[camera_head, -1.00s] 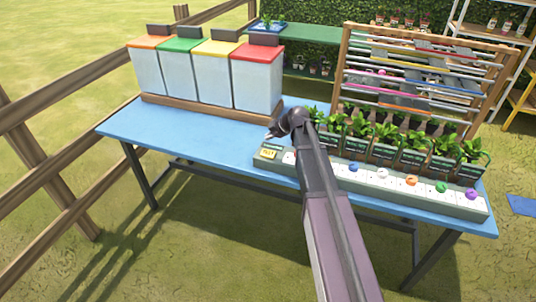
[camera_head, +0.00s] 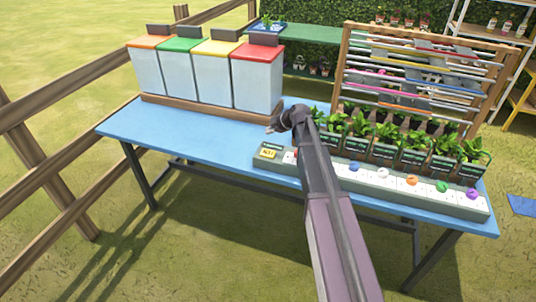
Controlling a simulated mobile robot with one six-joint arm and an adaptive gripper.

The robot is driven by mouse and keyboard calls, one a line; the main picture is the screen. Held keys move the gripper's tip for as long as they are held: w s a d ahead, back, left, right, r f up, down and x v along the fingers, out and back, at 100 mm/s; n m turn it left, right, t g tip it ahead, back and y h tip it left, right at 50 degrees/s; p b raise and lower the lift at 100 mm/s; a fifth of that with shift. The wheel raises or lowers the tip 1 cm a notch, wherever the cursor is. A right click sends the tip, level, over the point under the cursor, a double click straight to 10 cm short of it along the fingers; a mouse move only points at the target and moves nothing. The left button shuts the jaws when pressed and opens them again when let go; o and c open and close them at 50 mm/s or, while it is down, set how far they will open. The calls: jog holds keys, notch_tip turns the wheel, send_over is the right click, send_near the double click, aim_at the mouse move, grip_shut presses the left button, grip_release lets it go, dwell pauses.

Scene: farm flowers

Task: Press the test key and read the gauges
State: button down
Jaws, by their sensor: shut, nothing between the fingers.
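The long grey panel (camera_head: 262,164) lies along the front edge of the blue table. A yellow key (camera_head: 267,153) with dark lettering, too small to read surely, sits at its left end. White faces with coloured knobs run to the right, among them blue (camera_head: 354,167), white (camera_head: 383,173), orange (camera_head: 412,180), green (camera_head: 442,186) and purple (camera_head: 472,194). Any gauge readings are too small to make out. My arm covers part of the panel. My gripper (camera_head: 272,129) is shut and empty, appearing just above and behind the yellow key, apart from it.
The blue table (camera_head: 190,134) has clear room at left and centre. Bins with orange, green, yellow and red (camera_head: 258,53) lids stand at its back left. Potted plants (camera_head: 385,143) line up behind the panel. A wooden rack (camera_head: 345,60) with rods stands behind them.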

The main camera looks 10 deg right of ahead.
aim_at(266, 151)
jog(key=shift+f+b, duration=4)
jog(key=shift+f, duration=0.2)
jog(key=shift+f+b, duration=0.9)
jog(key=shift+r, duration=0.15)
jog(key=shift+r+p, duration=0.8)
jog(key=shift+p, duration=0.1)
notch_tip(266, 151, up, 5)
jog(key=p, duration=0.5)
jog(key=shift+s, duration=0.1)
dwell(0.7)
